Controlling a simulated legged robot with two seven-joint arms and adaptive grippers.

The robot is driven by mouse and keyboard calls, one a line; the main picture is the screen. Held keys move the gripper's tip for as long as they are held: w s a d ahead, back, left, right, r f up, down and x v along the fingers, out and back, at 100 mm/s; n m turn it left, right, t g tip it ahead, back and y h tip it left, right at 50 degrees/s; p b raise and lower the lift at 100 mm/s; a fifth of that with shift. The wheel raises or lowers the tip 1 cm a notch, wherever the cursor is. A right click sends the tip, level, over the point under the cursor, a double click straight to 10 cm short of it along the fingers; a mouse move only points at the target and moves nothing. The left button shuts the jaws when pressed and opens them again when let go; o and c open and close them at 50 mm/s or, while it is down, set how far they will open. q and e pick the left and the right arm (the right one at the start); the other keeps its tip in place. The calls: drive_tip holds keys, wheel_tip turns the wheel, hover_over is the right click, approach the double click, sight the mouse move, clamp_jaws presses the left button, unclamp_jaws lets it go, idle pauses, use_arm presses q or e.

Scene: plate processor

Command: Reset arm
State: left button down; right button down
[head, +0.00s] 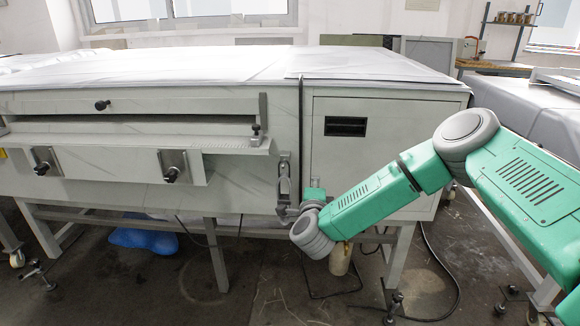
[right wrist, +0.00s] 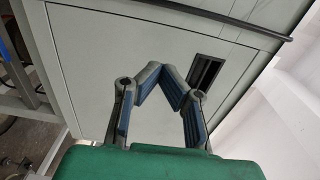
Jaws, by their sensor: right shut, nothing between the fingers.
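My right arm (head: 375,200) is green and comes in from the right, reaching across the front of the plate processor (head: 240,180). Its grey right gripper (head: 284,158) points upward by the left edge of the cabinet door (head: 400,130). In the right wrist view, the gripper's blue-padded fingers (right wrist: 159,70) meet at their tips, with nothing between them. The door's dark recessed handle (right wrist: 205,72) shows just right of the fingers. I cannot tell whether the gripper touches the machine. My left arm and gripper are not in view.
The processor has a long slot with a front ledge (head: 130,142) and black knobs (head: 172,174) at the left. A blue bag (head: 143,240) and cables lie on the floor beneath. Another covered table (head: 530,105) stands at the right. The floor in front is mostly clear.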

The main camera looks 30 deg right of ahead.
drive_tip(key=s+a+f+n+g+y+p, duration=0.1)
drive_tip(key=s+a+f+n+g+y, duration=0.3)
drive_tip(key=s+a+f+n+y, duration=1)
drive_tip(key=s+a+f+n+g+h, duration=0.1)
drive_tip(key=s+a+f+n+g, duration=0.2)
drive_tip(key=s, duration=0.6)
drive_tip(key=s+a+f+n+g+h, duration=0.1)
drive_tip(key=s+f+n+g+h, duration=0.2)
drive_tip(key=s, duration=0.7)
use_arm(q)
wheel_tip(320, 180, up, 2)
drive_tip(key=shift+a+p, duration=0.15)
drive_tip(key=shift+p, duration=0.4)
use_arm(e)
drive_tip(key=s+d+n+g, duration=0.4)
drive_tip(key=s+d, duration=0.3)
drive_tip(key=s, duration=0.5)
drive_tip(key=shift+n+g, duration=0.3)
drive_tip(key=shift+n, duration=0.2)
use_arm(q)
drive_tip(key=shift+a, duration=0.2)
use_arm(e)
drive_tip(key=shift+a, duration=0.1)
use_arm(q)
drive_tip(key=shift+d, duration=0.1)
